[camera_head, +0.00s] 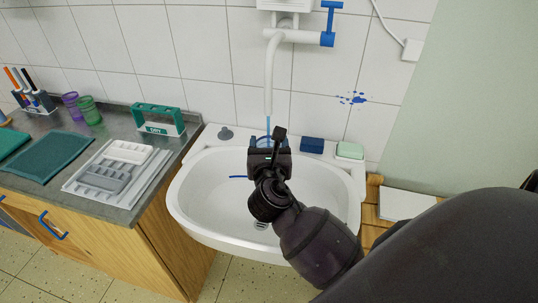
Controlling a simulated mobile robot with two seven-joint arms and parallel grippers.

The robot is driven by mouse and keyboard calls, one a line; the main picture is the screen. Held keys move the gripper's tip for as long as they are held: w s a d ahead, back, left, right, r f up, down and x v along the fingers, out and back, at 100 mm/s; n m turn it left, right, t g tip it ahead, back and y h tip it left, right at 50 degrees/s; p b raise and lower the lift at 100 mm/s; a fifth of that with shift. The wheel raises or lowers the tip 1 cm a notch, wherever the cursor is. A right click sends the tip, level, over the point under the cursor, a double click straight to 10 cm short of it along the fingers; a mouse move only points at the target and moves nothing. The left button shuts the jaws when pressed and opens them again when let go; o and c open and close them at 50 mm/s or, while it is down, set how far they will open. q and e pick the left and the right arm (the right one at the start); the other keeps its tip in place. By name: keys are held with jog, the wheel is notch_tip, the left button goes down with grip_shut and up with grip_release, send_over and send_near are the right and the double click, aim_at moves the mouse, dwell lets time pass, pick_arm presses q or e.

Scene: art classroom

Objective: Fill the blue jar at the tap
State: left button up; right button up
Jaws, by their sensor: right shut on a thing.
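The blue jar (262,140) is mostly hidden behind my right gripper (268,155); only part of its blue rim shows. My right gripper is shut on the jar and holds it over the back of the white sink (190,212), under the spout. The white tap (270,75) is on the tiled wall, with a blue lever (329,15) at its right end. A thin blue stream of water (268,125) runs from the spout down to the jar. The water level inside is hidden. My left gripper is not in view.
A blue sponge-like block (312,145) and a green soap-like block (350,150) lie on the sink's back ledge. A thin blue strip (239,177) shows in the basin. The counter at left holds white trays (115,170) and a green rack (158,119).

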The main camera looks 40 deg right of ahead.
jog(key=shift+w+d+r, duration=0.1)
jog(key=shift+w+d, duration=0.25)
jog(key=shift+w, duration=0.2)
jog(key=p+x, duration=0.2)
jog(key=x, duration=0.4)
dwell(0.4)
jog(key=shift+w, duration=0.1)
dwell(0.6)
dwell(0.8)
dwell(0.8)
dwell(4.2)
